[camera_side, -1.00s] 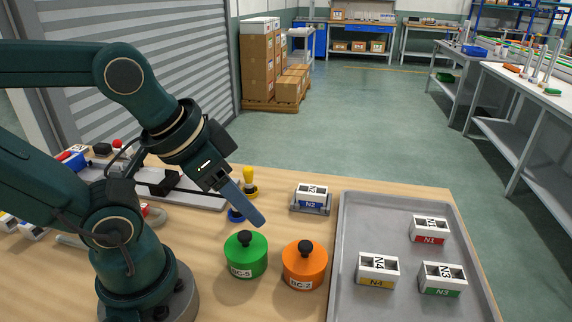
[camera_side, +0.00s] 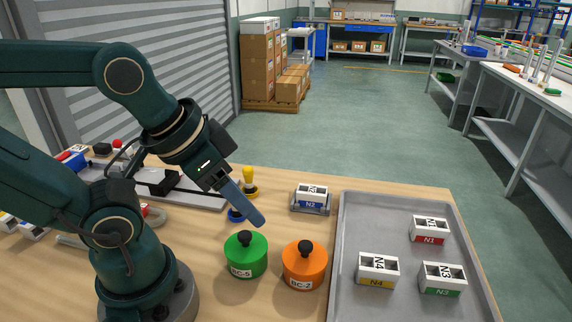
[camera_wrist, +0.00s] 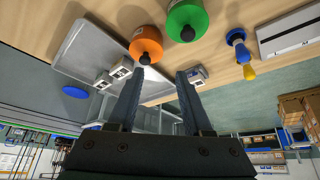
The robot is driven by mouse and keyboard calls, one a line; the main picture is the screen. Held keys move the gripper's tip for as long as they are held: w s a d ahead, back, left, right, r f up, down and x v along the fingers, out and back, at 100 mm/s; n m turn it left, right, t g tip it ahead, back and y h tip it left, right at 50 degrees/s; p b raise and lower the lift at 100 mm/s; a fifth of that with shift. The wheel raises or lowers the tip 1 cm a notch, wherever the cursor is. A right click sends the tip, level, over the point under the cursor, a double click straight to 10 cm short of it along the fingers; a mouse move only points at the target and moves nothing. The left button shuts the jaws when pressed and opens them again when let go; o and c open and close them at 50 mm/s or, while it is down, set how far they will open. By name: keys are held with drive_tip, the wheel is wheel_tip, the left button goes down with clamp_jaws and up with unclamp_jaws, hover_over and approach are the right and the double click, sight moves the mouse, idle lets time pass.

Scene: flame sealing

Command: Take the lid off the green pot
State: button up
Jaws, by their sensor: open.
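The green pot (camera_side: 246,262), labelled with a number ending in 5, stands on the wooden table with its green lid and black knob on top. It also shows in the wrist view (camera_wrist: 188,14), at the top. An orange pot (camera_side: 304,270) with a black knob on its lid stands just right of it, and appears in the wrist view (camera_wrist: 146,42). My gripper (camera_side: 258,222) is above and behind the green pot, tilted down to the right, apart from it. In the wrist view my gripper (camera_wrist: 161,74) has its two fingers spread with nothing between them.
A grey tray (camera_side: 345,215) with several white labelled blocks lies to the right. A white block N2 (camera_side: 311,196) sits in a holder behind the pots. The table in front of the pots is clear.

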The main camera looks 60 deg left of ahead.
sight(244, 234)
drive_tip(key=shift+o, duration=0.3)
drive_tip(key=shift+o, duration=1)
drive_tip(key=a+f+m+g, duration=0.1)
drive_tip(key=m, duration=0.1)
drive_tip(key=w+a+f+m+g, duration=0.1)
drive_tip(key=m+g, duration=0.1)
drive_tip(key=a+f+m+g, duration=0.1)
drive_tip(key=m+g, duration=0.1)
drive_tip(key=shift+w+a+f, duration=0.3)
drive_tip(key=shift+a+f, duration=0.1)
drive_tip(key=shift+a+f+g, duration=0.3)
drive_tip(key=shift+f, duration=2.65)
